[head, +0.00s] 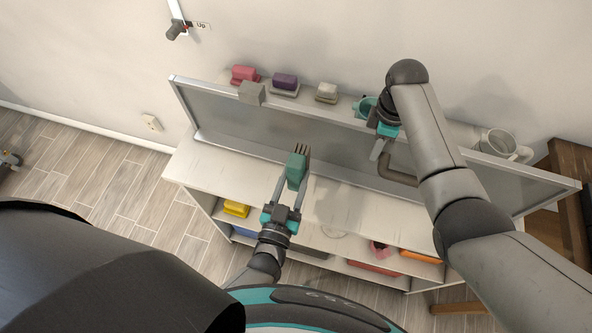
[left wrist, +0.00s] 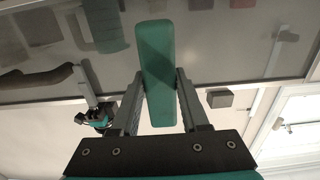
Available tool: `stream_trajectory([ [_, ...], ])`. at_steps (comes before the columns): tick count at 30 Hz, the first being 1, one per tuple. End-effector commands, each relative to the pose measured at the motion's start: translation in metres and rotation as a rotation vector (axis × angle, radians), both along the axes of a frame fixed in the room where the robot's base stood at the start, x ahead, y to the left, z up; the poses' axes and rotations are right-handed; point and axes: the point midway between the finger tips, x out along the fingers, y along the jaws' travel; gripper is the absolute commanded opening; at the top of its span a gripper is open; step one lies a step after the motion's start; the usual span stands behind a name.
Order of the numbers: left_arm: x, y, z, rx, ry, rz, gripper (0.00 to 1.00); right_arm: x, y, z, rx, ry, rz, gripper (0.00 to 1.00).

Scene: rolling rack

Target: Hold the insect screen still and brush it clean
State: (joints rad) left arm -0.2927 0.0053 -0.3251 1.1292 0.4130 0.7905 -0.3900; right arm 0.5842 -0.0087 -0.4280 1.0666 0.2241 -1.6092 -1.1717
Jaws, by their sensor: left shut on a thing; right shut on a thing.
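The insect screen (head: 330,139) is a long grey translucent panel in a pale frame, tilted along the back of the white bench. My right gripper (head: 379,143) is shut on the upper frame rail, right of the middle; its grip is partly hidden by the wrist. My left gripper (head: 292,182) is shut on a teal brush (head: 297,166), its dark bristles pointing at the screen. In the left wrist view the teal brush (left wrist: 157,70) sits between both fingers. I cannot tell whether the bristles touch the mesh.
A grey block (head: 251,93) sits on the top rail. Shelves below hold coloured items. The bench top (head: 228,165) is clear at left.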

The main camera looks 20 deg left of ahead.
Motion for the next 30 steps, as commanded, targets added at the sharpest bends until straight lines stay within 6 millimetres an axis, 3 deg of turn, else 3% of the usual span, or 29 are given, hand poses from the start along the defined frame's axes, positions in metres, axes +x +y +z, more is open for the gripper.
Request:
stream_trajectory([
  [8,-0.001,0.000,0.000,0.000,-0.002,0.000,0.00,-0.005,-0.002,-0.005,-0.006,0.015,0.001,0.00],
  [18,-0.028,0.001,0.000,-0.001,-0.001,0.000,0.00,-0.005,-0.002,-0.005,-0.006,0.015,0.001,0.00],
  [30,-0.029,0.001,0.000,-0.001,-0.002,0.000,0.00,-0.005,-0.002,-0.005,-0.005,0.015,0.001,0.00],
])
